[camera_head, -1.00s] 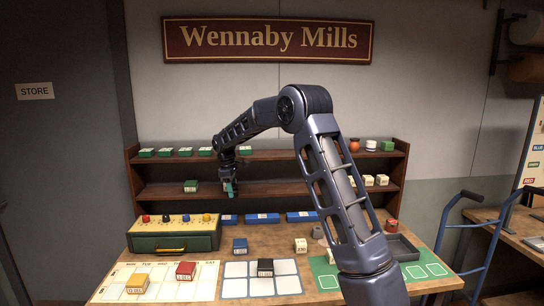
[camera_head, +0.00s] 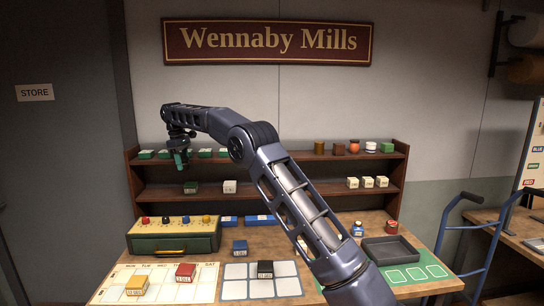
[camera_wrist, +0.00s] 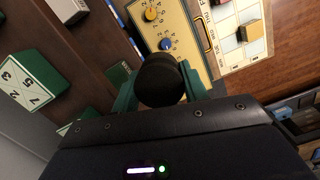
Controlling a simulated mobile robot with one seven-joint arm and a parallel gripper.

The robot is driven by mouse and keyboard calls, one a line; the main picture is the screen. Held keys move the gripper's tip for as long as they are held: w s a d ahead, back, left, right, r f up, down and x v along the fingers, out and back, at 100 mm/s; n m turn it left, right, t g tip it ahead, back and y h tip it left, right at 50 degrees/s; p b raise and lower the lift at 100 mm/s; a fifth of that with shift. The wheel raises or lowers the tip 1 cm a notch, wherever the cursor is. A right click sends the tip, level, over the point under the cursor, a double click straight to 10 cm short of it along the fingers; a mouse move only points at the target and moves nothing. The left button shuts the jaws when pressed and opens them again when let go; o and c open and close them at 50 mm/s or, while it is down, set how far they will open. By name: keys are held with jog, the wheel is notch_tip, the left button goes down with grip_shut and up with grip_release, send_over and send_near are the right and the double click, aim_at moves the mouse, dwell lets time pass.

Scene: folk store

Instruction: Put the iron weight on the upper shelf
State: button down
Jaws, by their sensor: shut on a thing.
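My gripper (camera_head: 181,162) is at the left end of the rack, in front of the upper shelf (camera_head: 300,157) and near its edge height. In the wrist view my gripper (camera_wrist: 160,90) has its green fingers shut on a dark, round iron weight (camera_wrist: 160,76), one finger on each side. The weight is held clear, with nothing seen touching it from below. In the head view it is too small and dark to make out between the fingers.
Green boxes (camera_head: 146,154) stand at the upper shelf's left, some partly behind my gripper. Brown jars (camera_head: 319,147) and other containers stand at its right. The lower shelf (camera_head: 155,195) holds several boxes. A green case with coloured knobs (camera_head: 172,238) stands below on the table.

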jog(key=w+d+r+n, duration=0.1)
jog(key=w+d+r, duration=0.1)
jog(key=d, duration=0.2)
jog(key=w+d+r+n, duration=0.1)
jog(key=w+d+r, duration=0.1)
jog(key=w+d, duration=0.1)
jog(key=w+d+r+n, duration=0.1)
jog(key=w+d+r, duration=0.1)
jog(key=d, duration=0.2)
jog(key=shift+w+d+n, duration=0.3)
jog(key=shift+d, duration=0.05)
jog(key=w+d+r+n, duration=0.2)
jog(key=w+d+r, duration=0.1)
jog(key=d, duration=0.4)
jog(key=w+d+r+n, duration=0.1)
jog(key=w+d+r, duration=0.15)
jog(key=d, duration=0.45)
notch_tip(320, 180, up, 10)
jog(key=n+t, duration=0.1)
jog(key=n, duration=0.3)
send_over(301, 154)
notch_tip(301, 154, down, 19)
jog(key=shift+a+f, duration=0.1)
jog(key=shift+f, duration=0.1)
jog(key=c, duration=0.7)
grip_release()
jog(key=shift+f, duration=0.1)
jog(key=shift+c, duration=0.2)
